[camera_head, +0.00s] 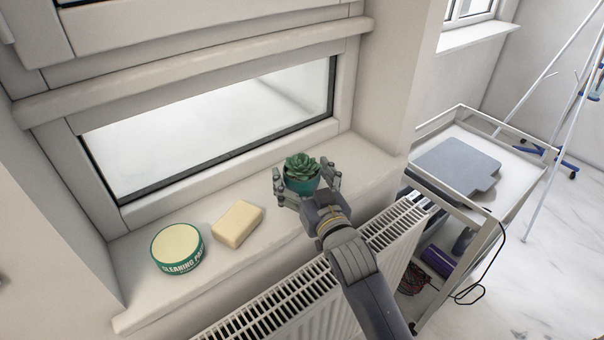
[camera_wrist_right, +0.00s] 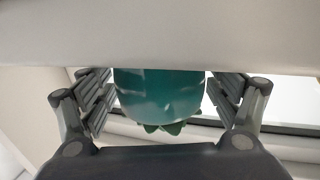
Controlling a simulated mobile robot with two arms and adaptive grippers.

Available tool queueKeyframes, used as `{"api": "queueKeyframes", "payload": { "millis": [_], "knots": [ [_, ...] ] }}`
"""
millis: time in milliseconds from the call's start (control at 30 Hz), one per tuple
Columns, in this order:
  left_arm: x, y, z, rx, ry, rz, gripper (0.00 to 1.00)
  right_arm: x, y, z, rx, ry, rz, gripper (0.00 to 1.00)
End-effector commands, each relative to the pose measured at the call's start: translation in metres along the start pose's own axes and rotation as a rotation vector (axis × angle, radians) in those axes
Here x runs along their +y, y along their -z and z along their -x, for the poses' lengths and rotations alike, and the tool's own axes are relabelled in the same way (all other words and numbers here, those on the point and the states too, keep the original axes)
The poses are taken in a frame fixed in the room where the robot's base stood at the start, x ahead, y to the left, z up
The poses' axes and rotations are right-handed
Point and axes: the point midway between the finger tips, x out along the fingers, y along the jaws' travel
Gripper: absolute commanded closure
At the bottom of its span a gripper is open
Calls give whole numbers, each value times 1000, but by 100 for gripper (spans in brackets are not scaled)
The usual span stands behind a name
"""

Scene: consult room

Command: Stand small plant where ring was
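The small plant is a green succulent in a teal pot (camera_head: 302,184), standing upright on the white window sill. My right gripper (camera_head: 308,186) is around the pot, with one finger on each side. In the right wrist view the pot (camera_wrist_right: 160,95) shows upside down between the spread fingers (camera_wrist_right: 160,98). The fingers look open, with narrow gaps beside the pot; I see no firm contact. No ring shows in either view. My left gripper is out of view.
The window sill (camera_head: 222,262) also holds a green-and-cream cleaning paste tin (camera_head: 178,247) and a yellowish soap block (camera_head: 238,223), left of the plant. A radiator (camera_head: 300,300) is below the sill. A trolley (camera_head: 500,192) stands right. Clear sill lies right of the plant.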

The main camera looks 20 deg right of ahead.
Motion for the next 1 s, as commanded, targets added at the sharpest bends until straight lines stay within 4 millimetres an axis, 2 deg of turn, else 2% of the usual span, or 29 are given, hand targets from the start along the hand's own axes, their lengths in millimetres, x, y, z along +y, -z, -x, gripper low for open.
{"api": "queueKeyframes", "payload": {
  "millis": [367, 467, 800, 1000],
  "knots": [
    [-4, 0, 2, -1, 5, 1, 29, 0, 4, 0, 2, 0, 0, 13],
    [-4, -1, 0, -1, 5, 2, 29, 0, 2, 8, 0, 0, 0, 13],
    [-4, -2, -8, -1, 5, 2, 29, 0, 0, 74, -2, 0, 0, 13],
    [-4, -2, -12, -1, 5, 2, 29, 0, 1, 105, -2, 0, 0, 13]
  ]
}}
